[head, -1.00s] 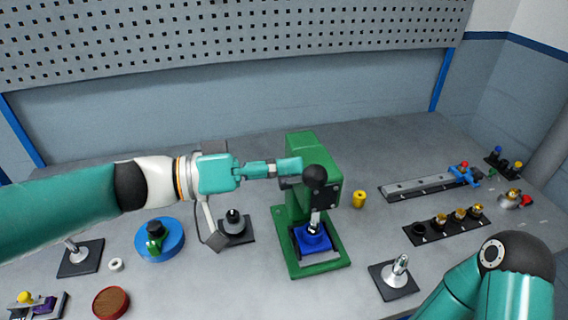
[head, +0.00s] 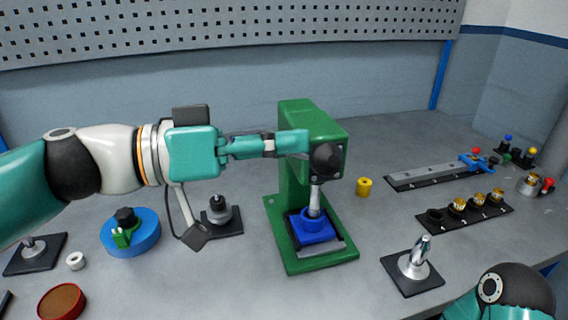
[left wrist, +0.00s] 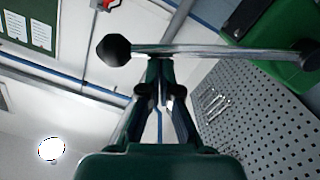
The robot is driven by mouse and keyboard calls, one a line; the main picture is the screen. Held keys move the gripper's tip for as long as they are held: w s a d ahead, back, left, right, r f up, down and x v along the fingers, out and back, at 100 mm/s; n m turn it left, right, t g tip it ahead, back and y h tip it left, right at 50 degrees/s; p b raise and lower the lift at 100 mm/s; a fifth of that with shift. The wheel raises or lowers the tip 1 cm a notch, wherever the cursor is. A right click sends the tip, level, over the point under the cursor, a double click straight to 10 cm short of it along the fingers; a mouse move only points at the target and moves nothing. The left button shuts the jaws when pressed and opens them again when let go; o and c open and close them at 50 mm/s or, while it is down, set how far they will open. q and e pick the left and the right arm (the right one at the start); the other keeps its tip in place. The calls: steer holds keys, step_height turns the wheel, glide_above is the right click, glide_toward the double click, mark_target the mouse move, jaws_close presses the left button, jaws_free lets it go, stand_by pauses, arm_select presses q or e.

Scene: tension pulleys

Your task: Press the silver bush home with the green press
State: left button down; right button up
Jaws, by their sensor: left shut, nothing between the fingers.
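The green press (head: 293,170) stands on the bench in the middle of the head view. Its silver ram (head: 315,200) points down at a blue part (head: 318,228) on the press base. I cannot make out the silver bush apart from the ram. The silver lever (left wrist: 210,49) crosses beyond my fingertips in the left wrist view. My left gripper (head: 305,142) is shut and empty beside the press head, close to the knob; contact is unclear. My right gripper is out of view.
A silver-post stand (head: 415,262) is right of the press, and a grey stepped part (head: 219,211) on a black plate is left. A yellow cylinder (head: 364,187), a black rack (head: 465,212) and a rail (head: 440,175) lie right. A blue disc (head: 130,235) sits left.

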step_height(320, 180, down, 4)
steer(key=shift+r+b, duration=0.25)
steer(key=shift+b, duration=0.85)
